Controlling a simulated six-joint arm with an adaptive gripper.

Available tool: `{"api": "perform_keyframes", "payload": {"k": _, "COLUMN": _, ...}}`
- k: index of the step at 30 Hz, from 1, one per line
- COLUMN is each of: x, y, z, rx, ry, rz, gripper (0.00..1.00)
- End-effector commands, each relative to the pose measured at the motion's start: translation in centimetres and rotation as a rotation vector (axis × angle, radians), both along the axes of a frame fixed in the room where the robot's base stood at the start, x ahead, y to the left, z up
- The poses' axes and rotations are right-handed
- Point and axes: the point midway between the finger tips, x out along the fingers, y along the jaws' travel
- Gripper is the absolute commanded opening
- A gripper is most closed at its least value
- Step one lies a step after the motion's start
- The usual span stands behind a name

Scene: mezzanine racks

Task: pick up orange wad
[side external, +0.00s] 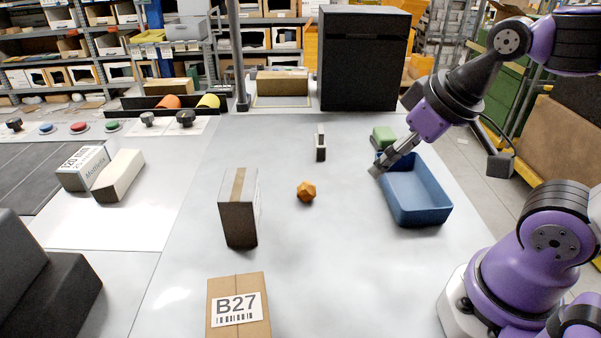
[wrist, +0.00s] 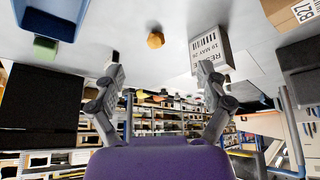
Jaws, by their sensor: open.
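The orange wad (side external: 306,191) is a small faceted ball on the grey table, right of the upright brown box. It also shows near the top middle of the wrist view (wrist: 156,40), beyond the fingers and a little left of the midpoint between them. My gripper (side external: 377,171) is over the left rim of the blue bin, to the right of the wad and apart from it. In the wrist view its two fingers (wrist: 162,74) are spread wide with nothing between them.
The blue bin (side external: 437,216) stands right of the wad, with a green block (side external: 383,137) behind it. An upright brown box (side external: 238,210) stands left of the wad, and a B27 box (side external: 237,285) is nearer. A small dark-and-white block (side external: 320,143) stands behind. Table around the wad is clear.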

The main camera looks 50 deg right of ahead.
Motion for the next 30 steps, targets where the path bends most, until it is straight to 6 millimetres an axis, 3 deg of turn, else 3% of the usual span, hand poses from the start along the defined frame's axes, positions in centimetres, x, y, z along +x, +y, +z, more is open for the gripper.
{"api": "perform_keyframes", "payload": {"k": 9, "x": 0.6, "y": -0.1, "z": -0.2, "rx": 0.012, "ry": 0.004, "rz": -0.02, "gripper": 0.87}}
{"api": "perform_keyframes", "payload": {"k": 14, "x": 4.2, "y": -0.9, "z": -1.8, "rx": 0.099, "ry": 0.016, "rz": -0.128, "gripper": 0.87}}
{"api": "perform_keyframes", "payload": {"k": 21, "x": 10.1, "y": -2.9, "z": -5.9, "rx": 0.33, "ry": 0.008, "rz": -0.354, "gripper": 0.87}}
{"api": "perform_keyframes", "payload": {"k": 30, "x": 12.8, "y": -3.4, "z": -9.1, "rx": 0.437, "ry": 0.002, "rz": -0.448, "gripper": 0.87}}
